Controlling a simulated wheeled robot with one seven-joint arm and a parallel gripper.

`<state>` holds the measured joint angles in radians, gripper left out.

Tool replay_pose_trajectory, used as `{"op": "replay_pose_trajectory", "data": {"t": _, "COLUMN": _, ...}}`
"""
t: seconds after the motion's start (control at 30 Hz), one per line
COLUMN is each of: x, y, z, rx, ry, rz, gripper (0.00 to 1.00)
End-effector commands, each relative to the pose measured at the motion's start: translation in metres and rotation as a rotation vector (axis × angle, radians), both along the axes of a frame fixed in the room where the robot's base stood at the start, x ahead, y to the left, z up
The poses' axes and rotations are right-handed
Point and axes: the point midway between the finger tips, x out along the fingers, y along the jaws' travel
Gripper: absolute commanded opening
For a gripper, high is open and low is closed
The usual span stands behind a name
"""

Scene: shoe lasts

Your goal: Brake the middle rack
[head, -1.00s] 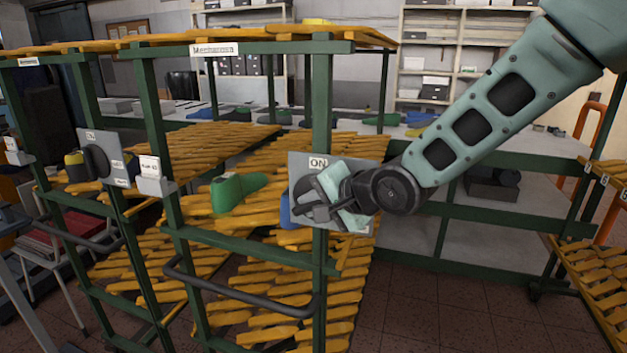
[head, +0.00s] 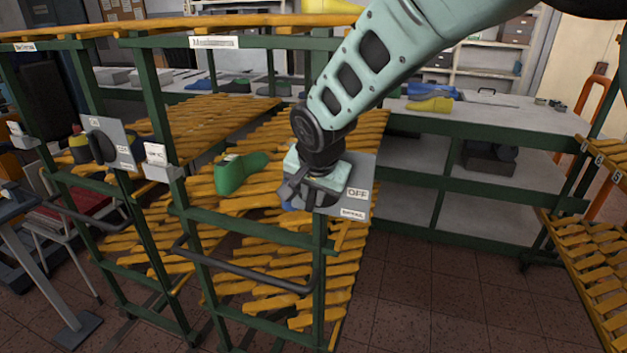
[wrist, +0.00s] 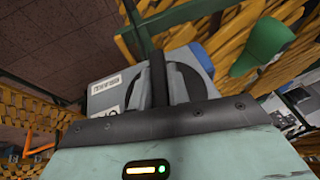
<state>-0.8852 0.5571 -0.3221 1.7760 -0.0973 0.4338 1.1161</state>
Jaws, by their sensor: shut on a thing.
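The middle rack (head: 322,250) is a green frame with yellow slatted shelves. A grey plate (head: 362,172) on its right front post carries a dark round knob (wrist: 178,82). My gripper (head: 304,194) is shut on this knob, its wrist above and its fingers pointing down at the plate. An OFF label (head: 357,194) shows on the plate right of my gripper, with a smaller label (head: 353,213) below it. The ON label is hidden behind my gripper, and most of the knob is hidden in the head view, so its pointing direction cannot be read there.
A green shoe last (head: 240,174) lies on the rack's shelf, left of the plate. A dark handle bar (head: 245,272) juts out below. Another rack with a similar knob plate (head: 110,142) stands left, and a slatted rack (head: 590,255) stands right. Floor between is clear.

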Motion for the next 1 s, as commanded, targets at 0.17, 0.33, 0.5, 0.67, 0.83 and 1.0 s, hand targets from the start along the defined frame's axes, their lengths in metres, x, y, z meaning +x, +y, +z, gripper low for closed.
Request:
{"op": "replay_pose_trajectory", "data": {"t": 0.17, "x": 0.0004, "y": 0.0006, "z": 0.0035, "rx": -0.110, "ry": 0.038, "rz": 0.001, "gripper": 0.00}}
{"op": "replay_pose_trajectory", "data": {"t": 0.33, "x": 0.0005, "y": 0.0004, "z": 0.0017, "rx": -0.177, "ry": 0.063, "rz": 0.001, "gripper": 0.00}}
{"op": "replay_pose_trajectory", "data": {"t": 0.5, "x": 0.0006, "y": -0.0004, "z": 0.0003, "rx": -0.213, "ry": 0.078, "rz": -0.001, "gripper": 0.00}}
{"op": "replay_pose_trajectory", "data": {"t": 0.67, "x": 0.0007, "y": -0.0005, "z": -0.0003, "rx": -0.225, "ry": 0.082, "rz": -0.001, "gripper": 0.00}}
{"op": "replay_pose_trajectory", "data": {"t": 0.83, "x": 0.0007, "y": -0.0006, "z": -0.0007, "rx": -0.228, "ry": 0.083, "rz": -0.001, "gripper": 0.00}}
{"op": "replay_pose_trajectory", "data": {"t": 1.0, "x": 0.0006, "y": -0.0008, "z": -0.0009, "rx": -0.228, "ry": 0.083, "rz": -0.001, "gripper": 0.00}}
